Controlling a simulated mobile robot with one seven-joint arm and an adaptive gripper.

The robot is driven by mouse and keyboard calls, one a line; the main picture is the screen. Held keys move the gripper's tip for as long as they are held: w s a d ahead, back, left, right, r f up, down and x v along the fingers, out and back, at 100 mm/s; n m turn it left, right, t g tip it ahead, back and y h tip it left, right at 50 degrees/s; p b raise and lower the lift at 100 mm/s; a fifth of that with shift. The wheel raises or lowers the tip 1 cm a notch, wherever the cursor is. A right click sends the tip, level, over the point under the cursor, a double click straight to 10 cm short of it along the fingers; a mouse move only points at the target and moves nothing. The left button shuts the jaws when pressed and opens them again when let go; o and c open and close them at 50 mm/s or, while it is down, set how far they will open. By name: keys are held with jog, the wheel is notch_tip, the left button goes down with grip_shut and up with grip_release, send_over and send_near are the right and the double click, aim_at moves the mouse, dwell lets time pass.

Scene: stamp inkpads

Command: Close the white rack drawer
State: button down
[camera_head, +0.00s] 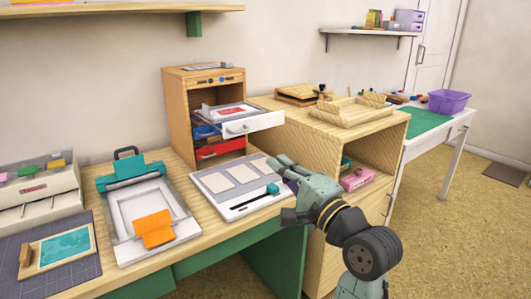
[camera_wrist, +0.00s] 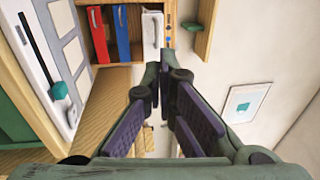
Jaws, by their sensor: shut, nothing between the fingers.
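The wooden rack (camera_head: 179,110) stands on the desk against the wall. Its white drawer (camera_head: 255,124) is the top one and is pulled well out to the right, with papers and a red item inside. In the wrist view the white drawer's front (camera_wrist: 153,28) with its handle lies just beyond the fingertips. My gripper (camera_head: 273,163) is below and in front of the drawer, apart from it in the head view. In the wrist view my gripper's fingers (camera_wrist: 157,72) meet at the tips and hold nothing.
Below the white drawer are a blue drawer (camera_head: 207,132) and a red drawer (camera_head: 220,149). A white board (camera_head: 228,186) lies on the desk under my gripper. A teal-clamped press (camera_head: 134,175) stands to the left. A wooden cabinet (camera_head: 290,139) stands right of the rack.

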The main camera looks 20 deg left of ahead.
jog(key=p+x, duration=0.2)
jog(key=x, duration=1.1)
jog(key=shift+w+a, duration=0.2)
jog(key=shift+a, duration=0.05)
